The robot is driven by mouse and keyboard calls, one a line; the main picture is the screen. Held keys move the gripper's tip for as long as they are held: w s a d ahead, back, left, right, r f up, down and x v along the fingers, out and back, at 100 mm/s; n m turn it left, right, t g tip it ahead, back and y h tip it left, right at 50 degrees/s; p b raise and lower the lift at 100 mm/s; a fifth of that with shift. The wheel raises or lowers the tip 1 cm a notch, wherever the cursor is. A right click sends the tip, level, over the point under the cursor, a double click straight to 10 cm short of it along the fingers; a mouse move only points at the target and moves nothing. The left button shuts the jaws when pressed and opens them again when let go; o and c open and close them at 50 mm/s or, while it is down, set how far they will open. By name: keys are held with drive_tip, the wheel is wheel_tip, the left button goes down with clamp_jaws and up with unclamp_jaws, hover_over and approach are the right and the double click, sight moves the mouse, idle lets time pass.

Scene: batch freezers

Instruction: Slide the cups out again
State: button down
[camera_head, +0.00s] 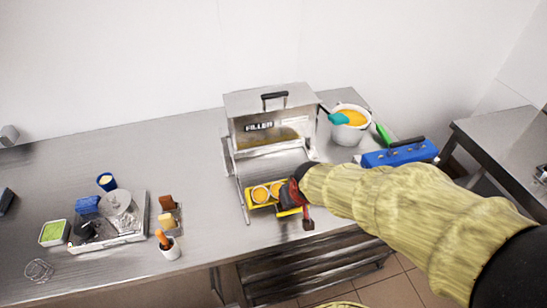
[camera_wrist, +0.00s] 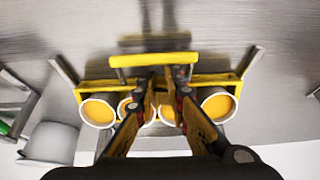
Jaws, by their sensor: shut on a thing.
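The cups (camera_wrist: 220,104) are round and white-rimmed with orange-yellow contents. Several stand in a row in a yellow carrier (camera_wrist: 125,61) in the wrist view, the middle ones partly hidden by my fingers. In the head view, two cups (camera_head: 260,194) show in the carrier (camera_head: 282,212), at the front of the steel filler (camera_head: 245,144). My gripper (camera_head: 294,194) is at the carrier's right part and hides the cups there. In the wrist view, my gripper (camera_wrist: 166,78) has its fingertips at the middle of the carrier, closed on its yellow part.
A white pot of orange mix (camera_head: 350,131) with a teal-ended tool stands right of the filler. A blue box (camera_head: 400,153) lies farther right. A tray with a scale (camera_head: 108,228) and small containers are at the left.

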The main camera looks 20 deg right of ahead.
drive_tip(key=shift+w, duration=0.1)
idle(0.4)
drive_tip(key=shift+r, duration=0.1)
drive_tip(key=shift+r, duration=0.2)
drive_tip(key=shift+s+p+v, duration=0.25)
drive_tip(key=shift+p+v, duration=1.85)
drive_tip(key=shift+v, duration=0.55)
drive_tip(key=shift+f, duration=0.15)
drive_tip(key=s+f+v, duration=0.1)
drive_tip(key=s+v, duration=0.1)
drive_tip(key=v, duration=0.8)
drive_tip(key=s+v, duration=0.1)
drive_tip(key=v, duration=0.9)
drive_tip(key=shift+s+d, duration=0.3)
drive_tip(key=shift+s, duration=0.25)
